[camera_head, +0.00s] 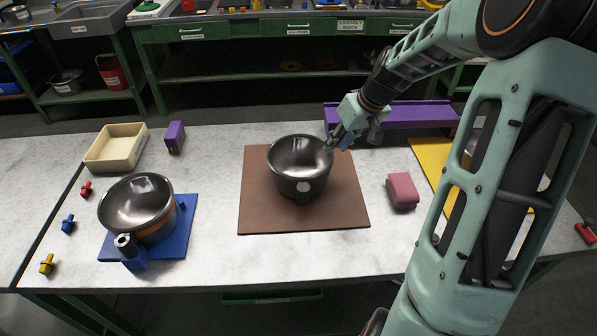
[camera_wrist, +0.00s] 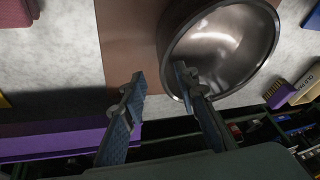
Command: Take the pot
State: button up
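A dark shiny metal pot (camera_head: 300,166) stands upright on a brown mat (camera_head: 262,215) in the middle of the table. It also fills the upper right of the wrist view (camera_wrist: 225,45). My gripper (camera_head: 335,140) is at the pot's right rim in the head view. In the wrist view my gripper (camera_wrist: 160,75) is open, with the rim's near edge between the fingertips. One finger lies over the pot's rim and inside, the other outside over the mat. I cannot tell whether either finger touches the pot.
A second metal pot (camera_head: 137,203) sits on a blue stand (camera_head: 182,235) at the left. A pink block (camera_head: 402,191) is right of the mat. A purple rack (camera_head: 410,115) stands behind my gripper.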

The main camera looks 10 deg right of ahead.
aim_at(319, 167)
jog(key=x, duration=0.3)
jog(key=shift+w+f, duration=0.1)
jog(key=shift+f, duration=0.05)
jog(key=shift+a+x, duration=0.2)
jog(key=shift+x, duration=2.4)
grip_shut()
